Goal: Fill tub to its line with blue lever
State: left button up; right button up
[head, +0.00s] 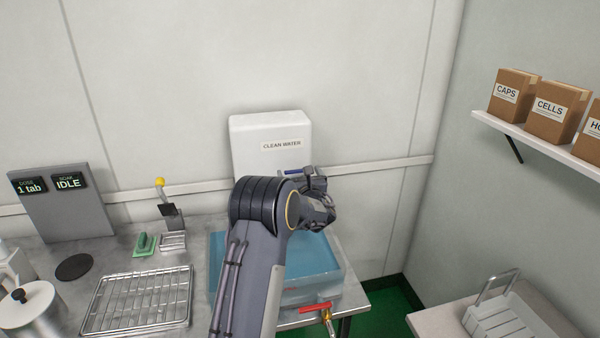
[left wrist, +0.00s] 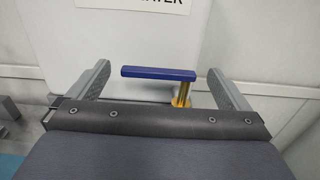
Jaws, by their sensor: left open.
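The blue lever (left wrist: 158,74) lies level on a brass stem in front of the white CLEAN WATER tank (head: 270,130). In the head view a bit of the lever (head: 291,172) shows beyond my left gripper (head: 318,196). My left gripper is open, and in the left wrist view its fingers stand on either side of the lever, seemingly apart from it. The translucent blue tub (head: 332,262) stands below, partly hidden by my left arm. I cannot make out its line or water level. My right gripper is out of view.
A red lever (head: 315,307) on a brass tap is at the tub's lower front. A wire rack (head: 137,300), a green brush (head: 144,244) and a grey display panel (head: 65,205) are at left. A shelf (head: 540,138) with boxes is at right.

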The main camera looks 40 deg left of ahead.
pick_arm(q)
jog(key=shift+w+a, duration=0.1)
jog(key=shift+a, duration=0.1)
jog(key=shift+c, duration=0.5)
jog(key=c, duration=1.3)
